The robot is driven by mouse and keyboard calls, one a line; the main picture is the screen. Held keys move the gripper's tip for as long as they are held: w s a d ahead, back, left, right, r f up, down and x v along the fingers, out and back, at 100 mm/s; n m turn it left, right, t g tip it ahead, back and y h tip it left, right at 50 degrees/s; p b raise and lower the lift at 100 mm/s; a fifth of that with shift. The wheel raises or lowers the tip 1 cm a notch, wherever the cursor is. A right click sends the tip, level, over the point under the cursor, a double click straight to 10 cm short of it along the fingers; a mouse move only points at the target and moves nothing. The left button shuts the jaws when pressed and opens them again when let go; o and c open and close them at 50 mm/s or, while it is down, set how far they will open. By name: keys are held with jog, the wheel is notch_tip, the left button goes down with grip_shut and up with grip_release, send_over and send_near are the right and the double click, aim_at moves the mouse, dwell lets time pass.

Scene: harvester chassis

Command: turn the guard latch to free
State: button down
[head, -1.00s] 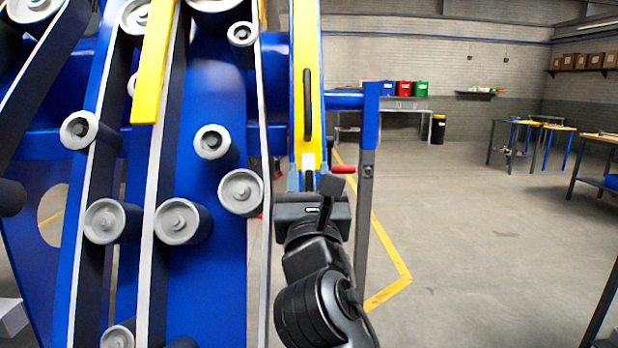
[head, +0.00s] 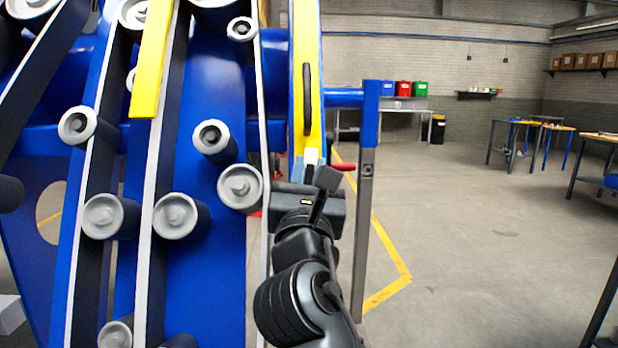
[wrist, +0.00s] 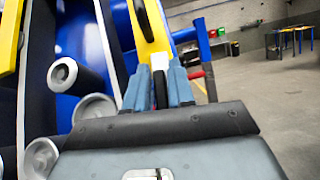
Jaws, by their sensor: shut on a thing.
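The yellow guard (head: 313,75) stands upright with a black grab handle (head: 307,98) on its face. It also shows in the wrist view (wrist: 147,25). At its lower end is a white block (head: 312,155), seen in the wrist view too (wrist: 160,61). Below the block, a dark lever (wrist: 160,90), which looks like the guard latch, lies between my fingers. My gripper (wrist: 158,88) has its blue-grey fingers on both sides of this lever and is shut on it. In the head view my gripper (head: 310,170) mostly hides the lever, so its exact angle is unclear.
A red peg (head: 343,167) sticks out just right of my gripper. A blue and grey post (head: 367,180) stands further right. Rollers (head: 240,187) and belts crowd the left. Open floor (head: 470,230) lies to the right, with benches beyond.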

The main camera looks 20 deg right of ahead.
jog(key=m+g+h, duration=0.2)
jog(key=m, duration=0.1)
jog(key=m+g+h, duration=0.1)
jog(key=m+h, duration=0.1)
jog(key=m, duration=0.1)
jog(key=shift+g+b, duration=0.4)
jog(key=m+g+h+p, duration=0.1)
jog(key=m+g, duration=0.2)
jog(key=m+g+h+p, duration=0.1)
jog(key=m+g, duration=0.1)
jog(key=m, duration=0.1)
jog(key=shift+s+d+r+m+g, duration=0.1)
jog(key=shift+s+d+m+g, duration=0.1)
jog(key=shift+m+g, duration=0.2)
jog(key=shift+s+d+f+m+g+y+p, duration=0.15)
jog(key=shift+m+g+y+p, duration=0.25)
jog(key=shift+m+g+p, duration=1)
jog(key=shift+a+f+m+g+y+p, duration=0.15)
jog(key=shift+m+g+y+p, duration=0.25)
jog(key=shift+m+g+p, duration=0.9)
jog(key=shift+s+d+f+m+g+y+p, duration=0.1)
jog(key=shift+f+m+g+y+p, duration=0.25)
jog(key=shift+m+g+p, duration=0.95)
jog(key=shift+m+t, duration=0.3)
jog(key=shift+m, duration=0.3)
jog(key=c, duration=1.2)
grip_release()
jog(key=shift+o, duration=0.2)
